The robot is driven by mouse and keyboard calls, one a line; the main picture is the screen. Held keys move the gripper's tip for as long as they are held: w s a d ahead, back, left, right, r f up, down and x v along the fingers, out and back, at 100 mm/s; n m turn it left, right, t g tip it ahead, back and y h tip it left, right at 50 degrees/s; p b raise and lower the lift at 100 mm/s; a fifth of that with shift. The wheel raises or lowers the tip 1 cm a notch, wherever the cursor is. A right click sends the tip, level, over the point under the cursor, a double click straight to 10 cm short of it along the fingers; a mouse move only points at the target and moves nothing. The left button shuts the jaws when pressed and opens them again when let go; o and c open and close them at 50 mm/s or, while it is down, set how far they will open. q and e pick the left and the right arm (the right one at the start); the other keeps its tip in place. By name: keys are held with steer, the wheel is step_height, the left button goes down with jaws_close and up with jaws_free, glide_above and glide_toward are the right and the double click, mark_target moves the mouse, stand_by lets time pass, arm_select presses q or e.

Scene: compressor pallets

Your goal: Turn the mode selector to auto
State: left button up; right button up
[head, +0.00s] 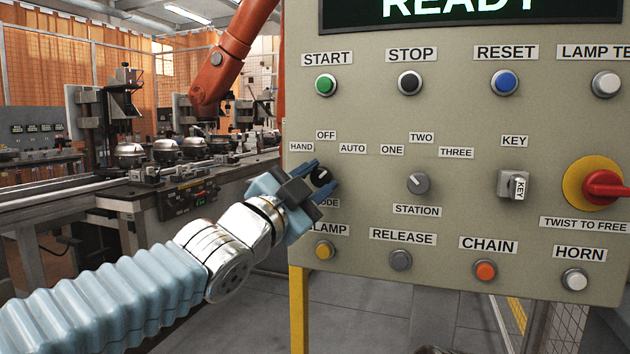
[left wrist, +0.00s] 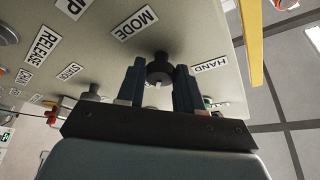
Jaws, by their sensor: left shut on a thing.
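The mode selector (head: 322,175) is a round black knob with a white pointer mark, on the beige control panel. Labels HAND, OFF and AUTO (head: 352,148) stand in an arc above it. The mark appears to lean up and to the right, toward AUTO, but it is small and partly hidden. My left gripper (head: 320,180) reaches in from the left, shut on the knob with a finger on either side. In the left wrist view the knob (left wrist: 159,68) sits between the two dark fingers, near the MODE and HAND labels. My right gripper is not in view.
The station selector (head: 418,183) is right of the mode knob. The yellow clamp button (head: 325,250) is below it and the green start button (head: 326,84) above. The red twist knob (head: 604,184) is at far right. A workbench with an orange robot arm (head: 228,55) stands behind at left.

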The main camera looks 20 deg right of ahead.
arm_select(q)
steer(key=o, duration=1)
steer(key=shift+o, duration=0.2)
steer(key=shift+s+a+f, duration=0.15)
steer(key=shift+s+a, duration=0.1)
steer(key=shift+a, duration=0.1)
steer(key=b+v, duration=0.3)
steer(key=v, duration=1)
